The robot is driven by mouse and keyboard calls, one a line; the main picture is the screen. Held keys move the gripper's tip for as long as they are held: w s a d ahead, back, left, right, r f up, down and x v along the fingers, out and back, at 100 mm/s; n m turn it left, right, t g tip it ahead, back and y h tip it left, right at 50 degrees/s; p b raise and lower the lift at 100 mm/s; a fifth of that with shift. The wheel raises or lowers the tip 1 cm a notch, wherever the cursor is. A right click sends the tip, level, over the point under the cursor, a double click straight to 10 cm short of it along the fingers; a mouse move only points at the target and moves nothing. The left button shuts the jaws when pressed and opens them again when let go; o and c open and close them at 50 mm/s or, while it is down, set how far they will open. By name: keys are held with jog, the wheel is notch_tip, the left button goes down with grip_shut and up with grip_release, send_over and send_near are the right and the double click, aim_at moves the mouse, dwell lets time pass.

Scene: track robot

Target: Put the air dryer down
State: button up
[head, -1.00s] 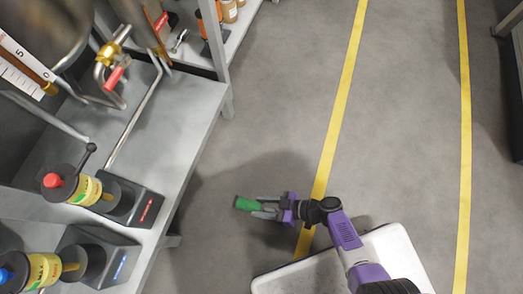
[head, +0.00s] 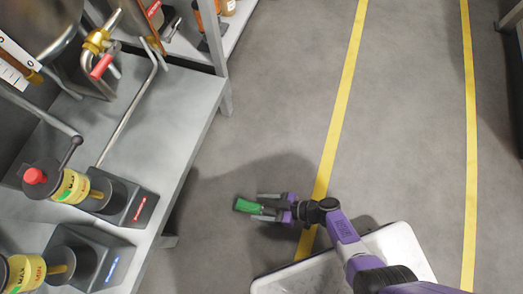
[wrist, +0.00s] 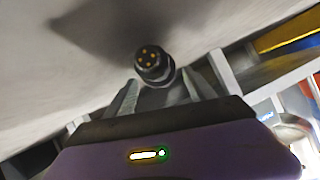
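The air dryer, a short green cylinder (head: 248,206), is at the fingertips of my gripper (head: 264,207) in the head view. The two grey fingers stand spread apart, one on each side of its near end. In the wrist view, its dark round end (wrist: 153,65) with gold dots faces the camera between the fingers (wrist: 160,88). Gaps show between it and both fingers, so my gripper looks open. The dryer appears over the grey floor; I cannot tell whether it touches anything below.
A grey bench (head: 190,150) with pumps, pipes and a yellow-labelled device (head: 75,187) stands on the left. The grey floor (head: 265,120) between it and the yellow line (head: 345,85) is clear. My white base is at the bottom.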

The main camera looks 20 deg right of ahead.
jog(key=p+v, duration=0.3)
jog(key=v, duration=0.9)
jog(key=shift+r+p, duration=0.1)
jog(key=shift+p, duration=0.25)
